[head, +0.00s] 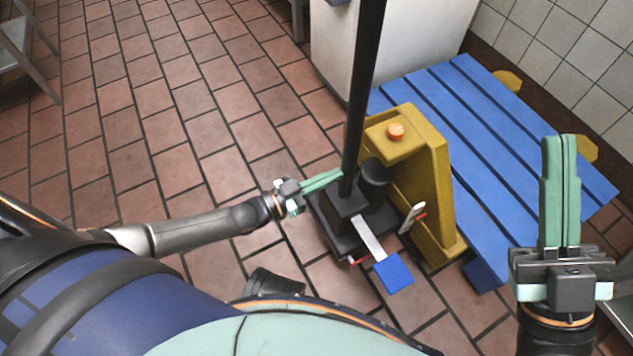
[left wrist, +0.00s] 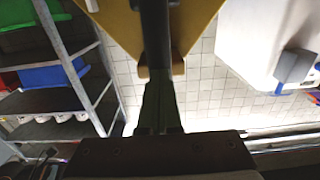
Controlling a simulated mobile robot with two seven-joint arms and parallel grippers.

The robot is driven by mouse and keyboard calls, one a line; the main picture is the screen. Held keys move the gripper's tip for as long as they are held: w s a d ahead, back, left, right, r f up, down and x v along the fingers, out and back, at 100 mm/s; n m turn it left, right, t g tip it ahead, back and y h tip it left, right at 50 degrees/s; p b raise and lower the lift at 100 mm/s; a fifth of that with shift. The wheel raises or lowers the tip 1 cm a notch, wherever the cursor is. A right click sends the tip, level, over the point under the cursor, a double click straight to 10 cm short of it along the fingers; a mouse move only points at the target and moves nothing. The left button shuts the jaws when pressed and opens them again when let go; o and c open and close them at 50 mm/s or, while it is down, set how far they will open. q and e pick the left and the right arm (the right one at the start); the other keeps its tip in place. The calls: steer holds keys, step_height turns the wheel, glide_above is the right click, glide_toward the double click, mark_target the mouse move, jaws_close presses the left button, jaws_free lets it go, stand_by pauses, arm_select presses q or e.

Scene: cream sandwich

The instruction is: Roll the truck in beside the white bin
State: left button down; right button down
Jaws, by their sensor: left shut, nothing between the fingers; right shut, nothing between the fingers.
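The truck is a yellow pallet truck (head: 433,190) with a black upright pole (head: 362,90) and a blue pedal (head: 394,273). A blue slatted pallet (head: 470,110) lies behind and to the right of its yellow body. The white bin (head: 400,45) stands at the top, close to the pallet's far left edge. My left gripper (head: 338,175) is shut, its fingertips at the lower part of the pole; whether they touch it I cannot tell. In the left wrist view the dark pole (left wrist: 155,40) runs down to the fingers. My right gripper (head: 559,140) is shut, in front of the pallet.
A tiled wall (head: 590,50) runs along the right behind the pallet. A metal rack (head: 25,50) stands at the upper left. Open brick-coloured floor (head: 150,100) lies left of the truck. A shelf with a blue crate (left wrist: 50,76) shows in the left wrist view.

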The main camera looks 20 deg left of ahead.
arm_select(q)
steer(key=p+v, duration=0.2)
steer(key=v, duration=0.7)
steer(key=shift+s+a+p, duration=0.25)
steer(key=shift+s+p, duration=0.1)
steer(key=shift+p, duration=0.05)
